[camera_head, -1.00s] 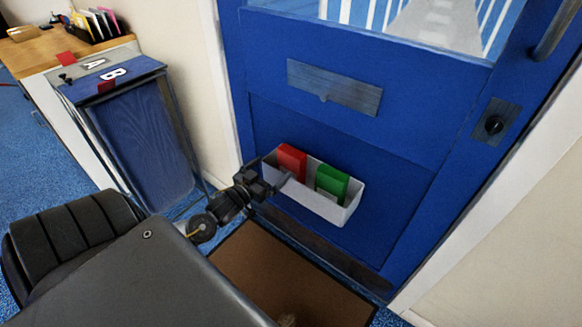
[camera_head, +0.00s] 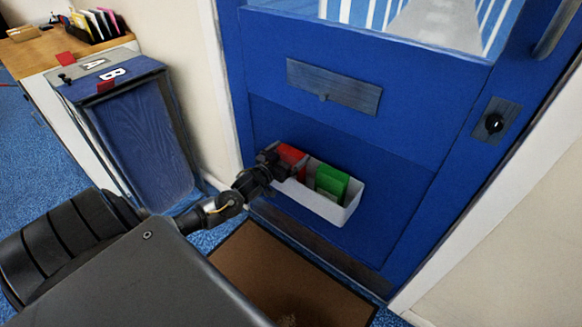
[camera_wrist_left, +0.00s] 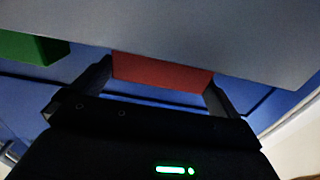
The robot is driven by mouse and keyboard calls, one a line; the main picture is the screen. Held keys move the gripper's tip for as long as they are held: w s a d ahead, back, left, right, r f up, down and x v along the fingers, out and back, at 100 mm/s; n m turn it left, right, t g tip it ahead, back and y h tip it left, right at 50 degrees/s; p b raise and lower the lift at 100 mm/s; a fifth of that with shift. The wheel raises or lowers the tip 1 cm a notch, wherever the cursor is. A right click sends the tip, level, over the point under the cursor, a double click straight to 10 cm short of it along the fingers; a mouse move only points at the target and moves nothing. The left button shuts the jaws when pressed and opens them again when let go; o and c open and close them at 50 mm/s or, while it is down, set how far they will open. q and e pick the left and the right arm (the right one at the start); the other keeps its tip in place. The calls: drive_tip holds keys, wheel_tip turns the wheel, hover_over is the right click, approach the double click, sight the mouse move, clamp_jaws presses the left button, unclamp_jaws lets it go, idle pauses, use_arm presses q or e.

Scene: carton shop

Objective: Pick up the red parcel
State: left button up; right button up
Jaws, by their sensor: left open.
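The red parcel (camera_head: 291,154) stands in the left part of a white tray (camera_head: 340,213) fixed low on the blue door. In the head view my left gripper (camera_head: 283,166) covers part of the parcel. In the left wrist view the red parcel (camera_wrist_left: 162,73) lies between the two open fingers of my left gripper (camera_wrist_left: 160,85), one finger at each side. I cannot tell whether the fingers touch it. My right gripper is not in view.
A green parcel (camera_head: 332,181) stands in the tray to the right of the red one. The blue door (camera_head: 400,140) is behind the tray. A brown mat (camera_head: 280,275) lies on the floor below. A blue cabinet marked A and B (camera_head: 145,140) stands at the left.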

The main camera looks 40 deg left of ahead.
use_arm(q)
drive_tip(key=shift+w, duration=0.75)
drive_tip(key=c, duration=1.1)
drive_tip(key=shift+r, duration=0.1)
